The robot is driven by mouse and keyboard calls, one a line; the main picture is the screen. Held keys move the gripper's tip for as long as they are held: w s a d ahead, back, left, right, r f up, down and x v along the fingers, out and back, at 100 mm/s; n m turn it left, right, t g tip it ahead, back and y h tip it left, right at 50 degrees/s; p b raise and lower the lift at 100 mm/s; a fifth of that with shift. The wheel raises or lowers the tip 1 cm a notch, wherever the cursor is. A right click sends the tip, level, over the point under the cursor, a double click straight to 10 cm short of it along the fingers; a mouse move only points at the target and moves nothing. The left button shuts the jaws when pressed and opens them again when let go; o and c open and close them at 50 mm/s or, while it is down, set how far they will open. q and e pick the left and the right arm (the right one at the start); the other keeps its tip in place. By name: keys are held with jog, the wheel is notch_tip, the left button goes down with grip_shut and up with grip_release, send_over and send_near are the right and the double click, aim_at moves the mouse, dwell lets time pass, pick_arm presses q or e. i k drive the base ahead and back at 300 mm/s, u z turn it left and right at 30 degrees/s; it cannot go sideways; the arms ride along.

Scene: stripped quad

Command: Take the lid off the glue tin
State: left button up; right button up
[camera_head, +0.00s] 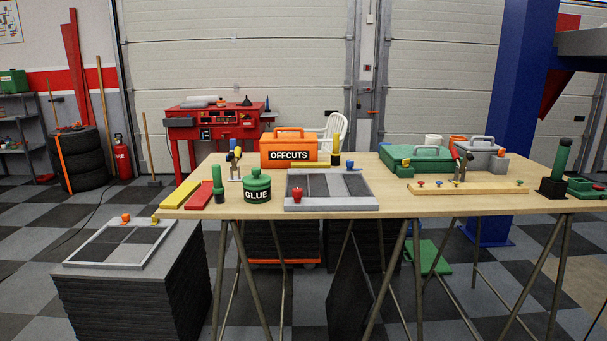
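The glue tin (257,196) is a green, round tin with a dark band reading GLUE. It stands upright near the front left of the wooden table. Its green lid (257,179) with a small knob sits on top of the tin. Neither of my grippers shows in the head view.
A grey frame (364,204) lies right of the tin, and red and yellow blocks (199,195) lie left. An orange OFFCUTS box (288,153) stands behind. A green case (415,160) is further right on the wooden table (400,204). A dark stack (130,300) stands front left.

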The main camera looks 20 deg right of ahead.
aim_at(256, 180)
jog(key=z, duration=0.7)
jog(key=i, duration=0.85)
jog(key=z, duration=0.3)
